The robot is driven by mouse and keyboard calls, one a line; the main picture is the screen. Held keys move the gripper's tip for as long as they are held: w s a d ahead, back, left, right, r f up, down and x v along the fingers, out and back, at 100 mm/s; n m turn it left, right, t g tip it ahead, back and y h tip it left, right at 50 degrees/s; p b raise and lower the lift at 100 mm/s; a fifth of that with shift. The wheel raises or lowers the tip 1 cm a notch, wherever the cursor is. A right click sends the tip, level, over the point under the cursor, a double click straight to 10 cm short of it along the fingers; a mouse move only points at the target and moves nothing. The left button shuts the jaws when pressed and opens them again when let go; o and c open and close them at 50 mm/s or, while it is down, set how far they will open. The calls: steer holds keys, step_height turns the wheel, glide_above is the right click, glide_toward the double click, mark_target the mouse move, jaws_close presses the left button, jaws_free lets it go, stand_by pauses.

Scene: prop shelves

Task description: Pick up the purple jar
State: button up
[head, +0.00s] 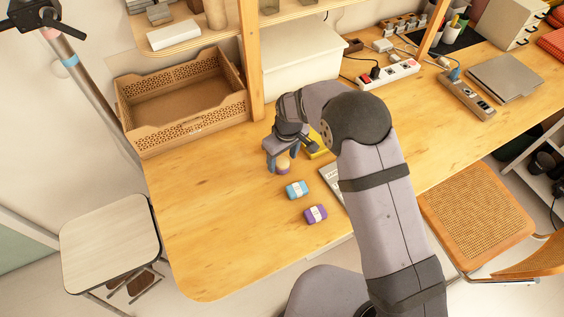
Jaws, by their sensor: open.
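A small round jar (283,167) with a tan top stands upright on the wooden table. Its lower body looks purplish but is small and partly hidden. My gripper (282,160) reaches down over it, with one finger on its left and one on its right. The fingers are open; I cannot tell whether either touches the jar.
A blue pack (297,189) and a purple pack (315,214), both with white labels, lie in front of the jar. A yellow object (317,150) and a grey flat item (331,178) are partly behind my arm. A cardboard tray (185,104) stands at back left. The table's front left is clear.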

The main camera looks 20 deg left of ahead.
steer(key=shift+w+a+f+p, duration=0.15)
steer(key=shift+f+p, duration=0.15)
steer(key=shift+f, duration=1)
steer(key=shift+c, duration=0.6)
steer(key=c, duration=1.1)
steer(key=shift+r, duration=0.1)
